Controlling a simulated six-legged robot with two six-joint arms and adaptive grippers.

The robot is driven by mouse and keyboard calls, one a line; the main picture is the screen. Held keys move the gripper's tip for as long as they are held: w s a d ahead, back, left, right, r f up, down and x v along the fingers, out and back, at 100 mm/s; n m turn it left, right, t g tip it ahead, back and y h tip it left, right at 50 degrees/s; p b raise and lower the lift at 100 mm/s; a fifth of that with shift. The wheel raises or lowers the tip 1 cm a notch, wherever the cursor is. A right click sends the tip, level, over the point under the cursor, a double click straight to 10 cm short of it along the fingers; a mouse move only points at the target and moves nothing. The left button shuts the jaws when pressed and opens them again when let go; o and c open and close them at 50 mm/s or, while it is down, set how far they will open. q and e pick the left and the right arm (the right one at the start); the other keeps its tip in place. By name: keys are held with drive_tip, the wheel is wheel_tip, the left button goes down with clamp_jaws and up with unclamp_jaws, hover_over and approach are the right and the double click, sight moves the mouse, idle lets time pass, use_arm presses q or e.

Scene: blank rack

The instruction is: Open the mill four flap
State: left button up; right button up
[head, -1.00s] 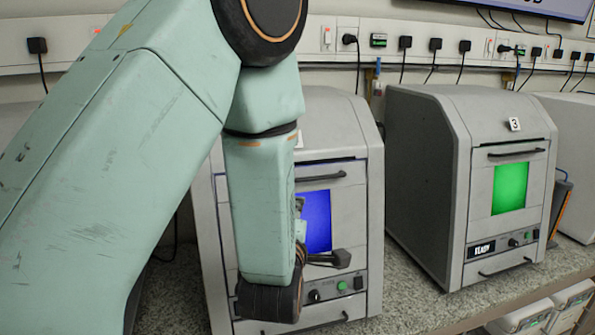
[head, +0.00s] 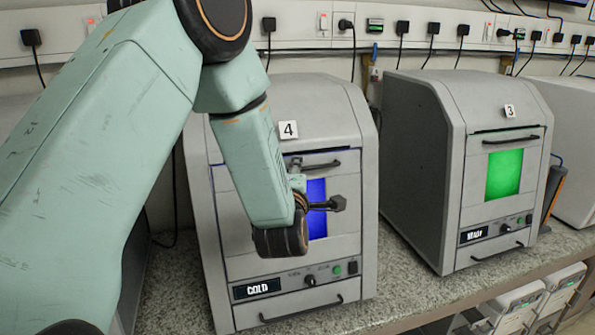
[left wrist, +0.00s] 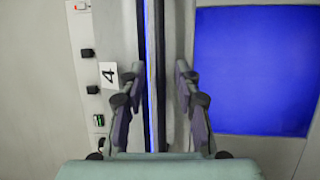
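Mill four (head: 365,215) is a grey box with a "4" label and a display reading COLD (head: 257,289). Its front flap (head: 345,222) looks closed, has a blue window (head: 317,222) and carries a dark bar handle (head: 325,166) near its top. My left gripper (head: 316,183) is open in front of the flap, one finger near the handle's left end and the other lower, before the window. In the left wrist view the open fingers (left wrist: 156,98) stand apart on either side of a seam with a thin blue line; contact with the handle cannot be told. My right gripper is not in view.
Mill three (head: 425,160) stands to the right with a green window and a lit display. A socket strip with plugs and cables (head: 300,32) runs along the wall. The speckled bench (head: 400,290) is clear in front of the mills.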

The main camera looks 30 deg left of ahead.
use_arm(q)
drive_tip(key=shift+s+a+f, duration=0.1)
drive_tip(key=shift+a, duration=0.3)
drive_tip(key=shift+c, duration=1.2)
drive_tip(key=shift+d, duration=0.35)
clamp_jaws()
drive_tip(key=shift+a, duration=0.1)
